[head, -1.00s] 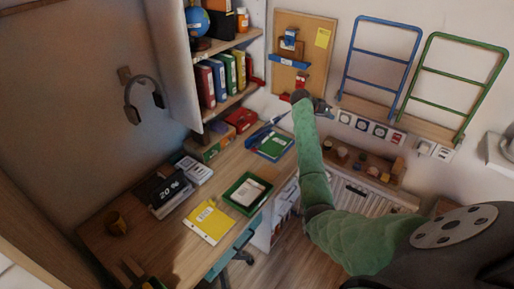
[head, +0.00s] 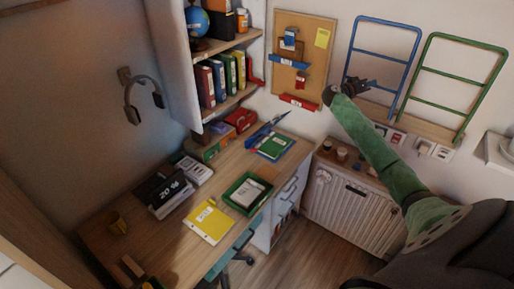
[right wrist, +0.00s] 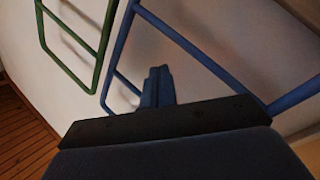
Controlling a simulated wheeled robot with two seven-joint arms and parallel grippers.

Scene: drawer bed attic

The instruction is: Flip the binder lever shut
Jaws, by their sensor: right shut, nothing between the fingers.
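My right gripper (head: 366,87) is at the end of the green arm, in front of the lower left of the blue wall frame (head: 383,53). It is shut and empty, well away from the desk. In the right wrist view its fingers (right wrist: 157,85) are together, with the blue frame's tubes (right wrist: 205,60) behind them. A blue item (head: 264,132), perhaps an open binder, lies at the desk's far end beside a green-covered item (head: 273,146). Coloured binders (head: 222,79) stand upright on the shelf. I cannot make out a binder lever. My left gripper is not in view.
The desk (head: 160,226) holds a yellow sheet (head: 209,222), a green tray (head: 236,204) and a dark "20 %" item (head: 169,188). A corkboard (head: 318,50) and green wall frame (head: 460,75) hang on the wall. A low cabinet (head: 335,205) stands right of the desk.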

